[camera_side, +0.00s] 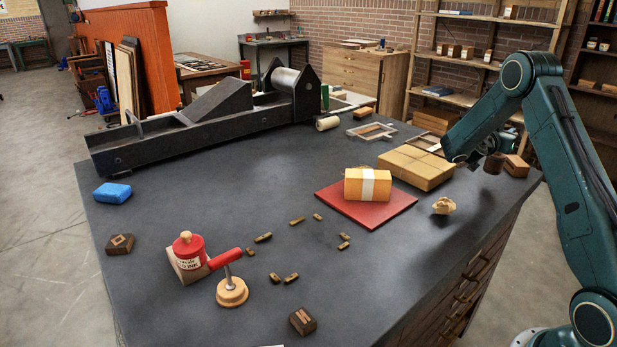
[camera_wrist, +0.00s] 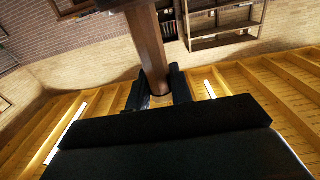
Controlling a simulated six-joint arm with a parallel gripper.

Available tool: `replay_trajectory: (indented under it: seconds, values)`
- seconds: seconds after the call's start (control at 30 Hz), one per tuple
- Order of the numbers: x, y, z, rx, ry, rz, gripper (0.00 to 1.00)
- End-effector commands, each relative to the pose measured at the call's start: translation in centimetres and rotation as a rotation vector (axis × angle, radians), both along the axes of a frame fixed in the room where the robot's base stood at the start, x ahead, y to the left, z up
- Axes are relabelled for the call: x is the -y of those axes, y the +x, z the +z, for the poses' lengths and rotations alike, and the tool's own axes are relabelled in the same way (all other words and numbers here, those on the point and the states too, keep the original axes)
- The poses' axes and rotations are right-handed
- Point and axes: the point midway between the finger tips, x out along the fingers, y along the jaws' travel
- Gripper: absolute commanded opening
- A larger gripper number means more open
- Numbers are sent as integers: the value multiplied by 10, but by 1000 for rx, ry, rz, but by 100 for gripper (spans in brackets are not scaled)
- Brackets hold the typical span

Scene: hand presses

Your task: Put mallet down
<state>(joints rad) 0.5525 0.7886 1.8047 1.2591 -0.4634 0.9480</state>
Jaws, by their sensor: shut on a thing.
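My gripper (camera_wrist: 160,88) is shut on the brown wooden handle of the mallet (camera_wrist: 149,48) in the wrist view. The handle runs up from the fingers towards a darker part at the top edge, where the picture cuts it off. In the side view my gripper (camera_side: 472,162) is low over the back right of the dark worktop. A dark brown piece beside it, seemingly part of the mallet (camera_side: 493,164), shows there. The gripper hides much of the mallet, and I cannot tell whether it touches the worktop.
A wooden block (camera_side: 516,167) stands just right of the mallet. A wrapped orange bundle (camera_side: 367,184) rests on a red board (camera_side: 340,204). A crumpled lump (camera_side: 444,206) lies in front. The front right worktop (camera_side: 420,270) is clear.

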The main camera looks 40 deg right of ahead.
Motion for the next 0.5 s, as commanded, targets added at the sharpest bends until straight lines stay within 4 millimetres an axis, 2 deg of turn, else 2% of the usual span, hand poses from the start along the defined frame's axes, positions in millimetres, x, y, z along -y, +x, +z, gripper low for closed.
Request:
replay_trajectory:
  seconds: [0.1,0.37,0.5]
  values:
    - [0,0,-9,0,-4,0,0]
    - [0,0,-12,2,-4,0,0]
    - [0,0,-20,-1,-3,1,0]
